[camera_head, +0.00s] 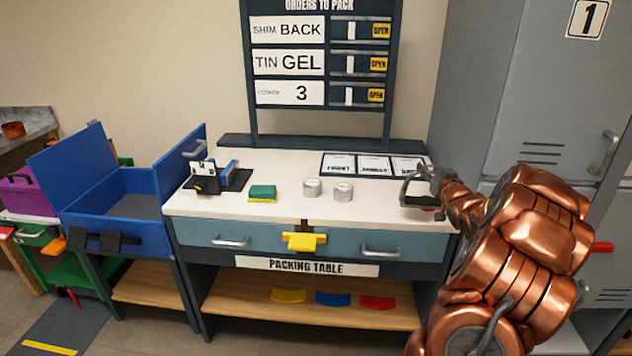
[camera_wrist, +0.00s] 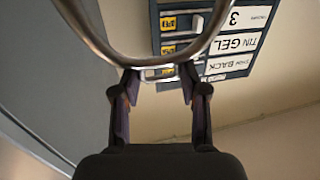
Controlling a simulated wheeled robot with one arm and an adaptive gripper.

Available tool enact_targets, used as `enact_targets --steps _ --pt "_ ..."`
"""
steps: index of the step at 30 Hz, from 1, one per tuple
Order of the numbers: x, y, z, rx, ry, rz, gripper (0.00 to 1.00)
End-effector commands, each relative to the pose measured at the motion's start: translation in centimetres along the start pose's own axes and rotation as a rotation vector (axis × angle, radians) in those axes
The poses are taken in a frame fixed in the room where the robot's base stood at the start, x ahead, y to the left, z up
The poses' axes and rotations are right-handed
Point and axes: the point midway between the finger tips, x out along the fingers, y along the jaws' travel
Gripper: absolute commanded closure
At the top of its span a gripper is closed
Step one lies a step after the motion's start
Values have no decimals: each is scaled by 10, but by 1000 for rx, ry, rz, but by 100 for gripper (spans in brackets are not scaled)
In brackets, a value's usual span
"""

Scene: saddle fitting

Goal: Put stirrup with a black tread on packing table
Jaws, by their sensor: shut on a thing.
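My gripper (camera_head: 436,180) is shut on a metal stirrup (camera_head: 404,190) and holds it over the right end of the packing table (camera_head: 290,200). The stirrup's lower bar looks dark in the head view, but it is small there and its exact colour is hard to tell. In the wrist view the stirrup's shiny curved loop (camera_wrist: 90,38) extends beyond the two fingertips (camera_wrist: 158,88). I cannot tell whether the stirrup touches the tabletop.
Two small tins (camera_head: 343,191), a green-and-yellow block (camera_head: 262,193) and a dark stand (camera_head: 217,180) are on the table. Cards (camera_head: 373,166) lie at the back right. A blue bin (camera_head: 125,205) stands left, grey lockers (camera_head: 490,90) right. The front right tabletop is clear.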

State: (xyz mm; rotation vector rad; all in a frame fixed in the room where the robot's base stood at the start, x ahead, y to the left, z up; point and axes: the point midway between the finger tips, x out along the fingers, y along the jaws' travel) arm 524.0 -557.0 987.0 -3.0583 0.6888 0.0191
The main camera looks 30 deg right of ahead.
Motion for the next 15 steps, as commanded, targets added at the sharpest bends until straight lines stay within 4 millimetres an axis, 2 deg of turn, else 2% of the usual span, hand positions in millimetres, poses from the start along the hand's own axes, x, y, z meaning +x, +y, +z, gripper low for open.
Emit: enact_targets --steps 5,15 --pt "9 -5 1 -1 0 0 100" --pt "61 -44 5 -2 1 -1 100"
